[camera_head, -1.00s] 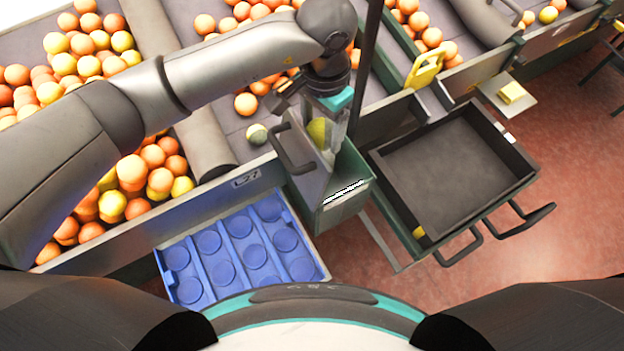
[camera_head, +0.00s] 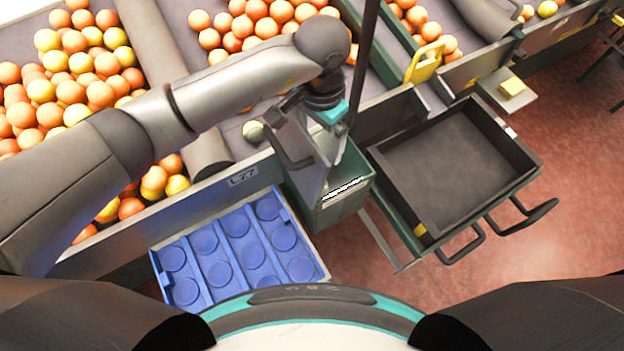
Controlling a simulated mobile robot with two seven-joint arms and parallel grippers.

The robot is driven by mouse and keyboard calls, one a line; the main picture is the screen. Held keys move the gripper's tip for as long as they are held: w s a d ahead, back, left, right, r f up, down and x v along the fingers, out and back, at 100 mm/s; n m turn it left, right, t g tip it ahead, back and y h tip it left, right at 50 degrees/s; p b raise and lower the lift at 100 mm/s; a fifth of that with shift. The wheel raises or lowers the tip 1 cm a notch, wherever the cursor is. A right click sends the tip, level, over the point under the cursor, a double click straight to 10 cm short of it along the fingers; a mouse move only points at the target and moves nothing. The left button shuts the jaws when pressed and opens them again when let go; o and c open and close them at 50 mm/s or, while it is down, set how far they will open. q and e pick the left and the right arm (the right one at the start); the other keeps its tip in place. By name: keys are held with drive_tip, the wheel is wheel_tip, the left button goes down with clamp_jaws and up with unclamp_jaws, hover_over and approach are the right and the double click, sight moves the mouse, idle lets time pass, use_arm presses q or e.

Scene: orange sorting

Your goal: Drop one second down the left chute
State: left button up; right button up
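My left gripper (camera_head: 327,148) is over the mouth of the green-walled chute (camera_head: 345,205) at the belt's front edge. Its fingers look apart, and no fruit shows between them. The inside of the chute is mostly hidden by the gripper and the grey handled flap. A pale greenish fruit (camera_head: 253,131) lies on the grey belt (camera_head: 232,140), left of the chute and apart from the gripper. My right gripper is out of view.
A blue tray with round hollows (camera_head: 239,250) sits below the belt. An empty dark drawer (camera_head: 450,165) with handles stands right of the chute. Oranges (camera_head: 75,90) fill the left belt, with several more (camera_head: 255,28) at the back. A thin dark post rises beside the gripper.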

use_arm(q)
wheel_tip(320, 180, up, 15)
drive_tip(key=shift+r, duration=0.1)
idle(0.7)
drive_tip(key=shift+r, duration=0.1)
